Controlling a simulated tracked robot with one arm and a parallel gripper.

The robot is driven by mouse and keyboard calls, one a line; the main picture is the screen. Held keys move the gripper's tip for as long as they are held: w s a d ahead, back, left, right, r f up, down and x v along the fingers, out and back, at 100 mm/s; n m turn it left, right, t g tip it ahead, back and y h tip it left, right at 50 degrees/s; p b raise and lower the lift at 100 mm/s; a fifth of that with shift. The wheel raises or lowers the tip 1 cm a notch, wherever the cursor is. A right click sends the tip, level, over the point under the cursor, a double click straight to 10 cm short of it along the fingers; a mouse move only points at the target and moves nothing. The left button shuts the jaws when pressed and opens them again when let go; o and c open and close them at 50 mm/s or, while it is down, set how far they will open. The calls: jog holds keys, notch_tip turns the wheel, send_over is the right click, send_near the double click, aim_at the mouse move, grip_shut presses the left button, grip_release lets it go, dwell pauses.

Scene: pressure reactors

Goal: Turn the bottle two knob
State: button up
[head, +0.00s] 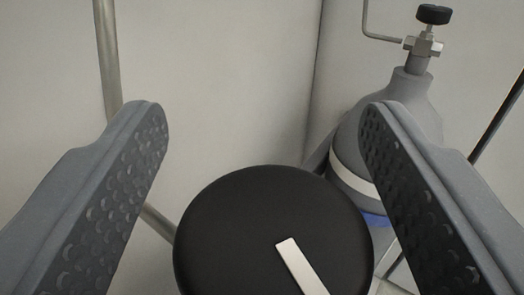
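My gripper (262,125) is open, with its two grey dimpled fingers wide apart at the left and right of the view. A large round black knob (240,215) with a white bar mark (300,265) on its face is low in the middle, between the fingers. Its lower part is cut off by the picture's edge. I see no finger touching it. A grey gas bottle (410,92) stands farther back at the right, with a small black knob (434,14) on its valve. The right finger hides part of this bottle. No number shows on either knob.
Pale walls (225,75) meet in a corner behind the knob. A metal pipe (107,55) runs upright at the left, and a thin bent pipe (366,22) joins the bottle's valve. A dark thin rod (497,120) slants at the right edge.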

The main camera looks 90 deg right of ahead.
jog(key=shift+f, duration=0.1)
jog(key=a+b, duration=0.1)
jog(key=a, duration=0.6)
jog(key=shift+s+a, duration=0.2)
jog(key=shift+s, duration=0.05)
dwell(0.4)
